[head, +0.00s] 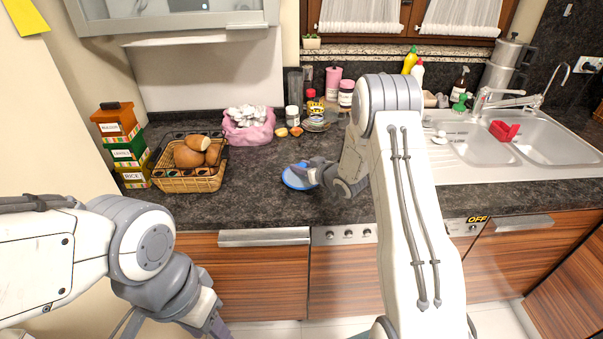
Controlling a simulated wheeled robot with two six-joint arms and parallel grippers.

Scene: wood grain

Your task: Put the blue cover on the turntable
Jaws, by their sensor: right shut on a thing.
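The blue cover (292,181) is a small round blue piece low over the dark counter, near the middle of the head view. My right gripper (308,174) is shut on it at its right side, and the gripper hides part of it. I cannot tell whether the cover touches the counter. I cannot make out the turntable for certain; a low round dark piece (316,127) stands behind, among the jars. My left gripper (214,328) is at the bottom edge, in front of the cabinets and partly cut off, so its opening cannot be judged.
A wicker basket (181,184) with brown loaves and a pink basket (249,132) stand at the left. Stacked boxes (124,143) are by the wall. Jars and bottles line the back. The sink (485,143) is at the right. The counter around the cover is clear.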

